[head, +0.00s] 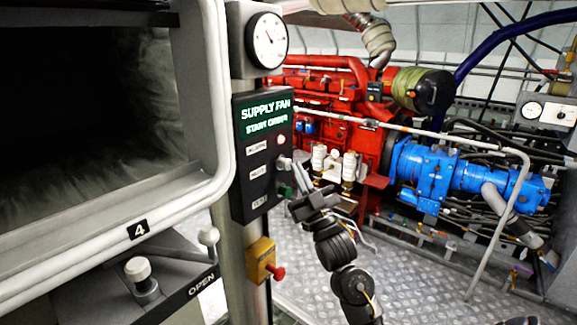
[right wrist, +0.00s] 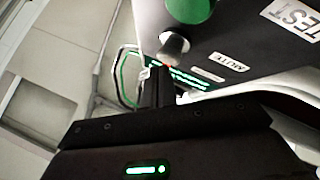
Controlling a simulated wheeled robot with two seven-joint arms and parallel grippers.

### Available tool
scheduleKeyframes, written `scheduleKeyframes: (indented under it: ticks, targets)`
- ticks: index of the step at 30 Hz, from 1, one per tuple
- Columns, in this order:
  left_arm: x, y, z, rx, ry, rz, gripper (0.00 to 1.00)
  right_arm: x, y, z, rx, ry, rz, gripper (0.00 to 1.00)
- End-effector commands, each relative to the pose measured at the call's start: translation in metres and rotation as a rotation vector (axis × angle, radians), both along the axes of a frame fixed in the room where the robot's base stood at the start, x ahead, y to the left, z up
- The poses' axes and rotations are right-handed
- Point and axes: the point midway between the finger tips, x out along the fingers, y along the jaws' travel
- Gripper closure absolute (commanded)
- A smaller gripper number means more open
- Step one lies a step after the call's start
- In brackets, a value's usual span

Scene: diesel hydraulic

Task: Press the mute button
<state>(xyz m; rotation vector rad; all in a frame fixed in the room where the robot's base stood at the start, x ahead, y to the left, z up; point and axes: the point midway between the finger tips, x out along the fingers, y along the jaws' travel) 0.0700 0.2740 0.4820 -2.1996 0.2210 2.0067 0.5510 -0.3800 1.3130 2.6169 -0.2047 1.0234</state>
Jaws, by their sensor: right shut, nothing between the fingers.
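The black control panel (head: 244,180) stands on a grey post, with a lit green SUPPLY FAN display (head: 265,115). The grey mute button (head: 283,163) is on its right side, level with the MUTE label. In the right wrist view the mute button (right wrist: 173,48) sticks out between the MUTE label (right wrist: 228,62) and the green button (right wrist: 190,8). My right gripper (head: 299,180) is shut and empty. Its fingertips (right wrist: 158,75) are right by the button's end; I cannot tell whether they touch it. My left gripper is out of view.
A round gauge (head: 266,41) sits above the panel. A yellow box with a red knob (head: 263,260) is below it. A white-framed window (head: 215,100) borders it at left. The red engine (head: 320,85) and blue machinery (head: 430,175) stand behind. Metal floor shows at right.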

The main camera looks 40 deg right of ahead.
Motion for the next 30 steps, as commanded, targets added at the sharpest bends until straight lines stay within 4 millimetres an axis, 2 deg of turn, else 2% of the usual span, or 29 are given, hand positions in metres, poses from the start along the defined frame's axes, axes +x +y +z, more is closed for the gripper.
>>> scheduleKeyframes:
  ticks: [30]
  targets:
    - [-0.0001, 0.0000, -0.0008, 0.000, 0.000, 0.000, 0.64, 0.0084, 0.0025, -0.0002, 0.001, 0.000, 0.001, 1.00]
